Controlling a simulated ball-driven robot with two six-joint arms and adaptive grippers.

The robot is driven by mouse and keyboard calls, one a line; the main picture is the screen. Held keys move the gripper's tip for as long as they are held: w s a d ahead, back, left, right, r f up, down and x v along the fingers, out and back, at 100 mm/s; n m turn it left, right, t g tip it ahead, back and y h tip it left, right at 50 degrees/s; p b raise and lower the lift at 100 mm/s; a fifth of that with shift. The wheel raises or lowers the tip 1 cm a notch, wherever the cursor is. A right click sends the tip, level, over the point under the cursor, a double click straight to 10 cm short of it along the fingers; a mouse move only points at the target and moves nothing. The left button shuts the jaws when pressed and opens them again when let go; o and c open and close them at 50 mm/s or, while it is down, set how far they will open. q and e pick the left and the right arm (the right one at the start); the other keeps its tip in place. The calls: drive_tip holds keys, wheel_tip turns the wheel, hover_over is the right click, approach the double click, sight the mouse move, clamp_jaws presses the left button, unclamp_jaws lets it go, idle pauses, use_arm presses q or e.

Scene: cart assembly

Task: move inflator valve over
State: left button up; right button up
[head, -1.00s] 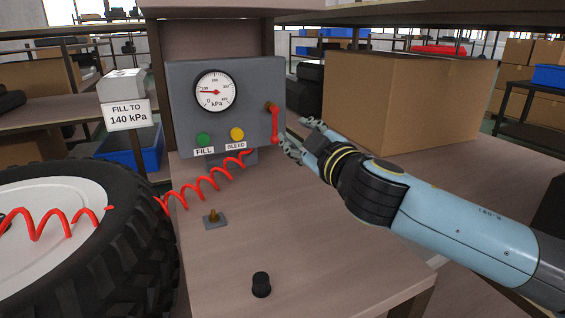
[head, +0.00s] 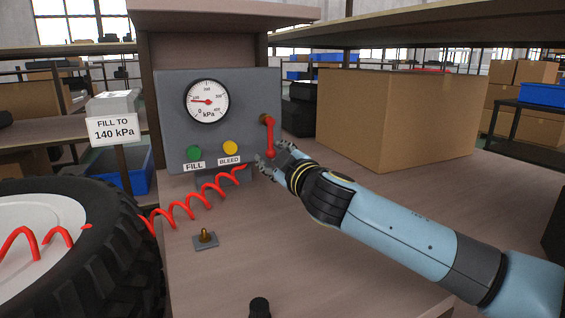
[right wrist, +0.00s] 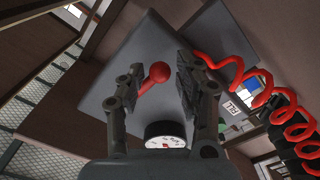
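The inflator valve's red lever (head: 270,137) hangs down from a brown pivot on the right of the grey inflator box (head: 165,130). My right gripper (head: 268,161) is at the lever's lower end in the head view. In the right wrist view, my right gripper (right wrist: 160,80) is open, with the lever's red ball knob (right wrist: 160,71) between its fingers. Gaps show on both sides of the knob. The gauge (head: 208,101) has its needle pointing left, near the 100 mark.
A green FILL button (head: 194,153) and yellow BLEED button (head: 230,148) are on the box. A red coiled hose (head: 190,209) runs to the tyre (head: 110,235). A cardboard box (head: 390,115) is behind my right arm.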

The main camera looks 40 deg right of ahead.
drive_tip(key=shift+w+d, duration=0.1)
drive_tip(key=shift+w, duration=0.2)
drive_tip(key=shift+c, duration=0.7)
drive_tip(key=shift+s, duration=0.1)
drive_tip(key=c, duration=0.5)
drive_tip(key=shift+d, duration=0.25)
drive_tip(key=shift+s+d+r, duration=0.1)
drive_tip(key=shift+s+d, duration=0.15)
drive_tip(key=shift+d, duration=0.4)
drive_tip(key=shift+c, duration=0.2)
drive_tip(key=shift+d+r, duration=0.1)
drive_tip(key=shift+d, duration=0.05)
drive_tip(key=shift+s+d+r, duration=0.15)
drive_tip(key=shift+d+r, duration=0.05)
drive_tip(key=shift+d, duration=0.25)
drive_tip(key=shift+s+d+r, duration=0.15)
drive_tip(key=shift+d+r, duration=0.05)
drive_tip(key=shift+d, duration=0.2)
drive_tip(key=shift+r, duration=0.1)
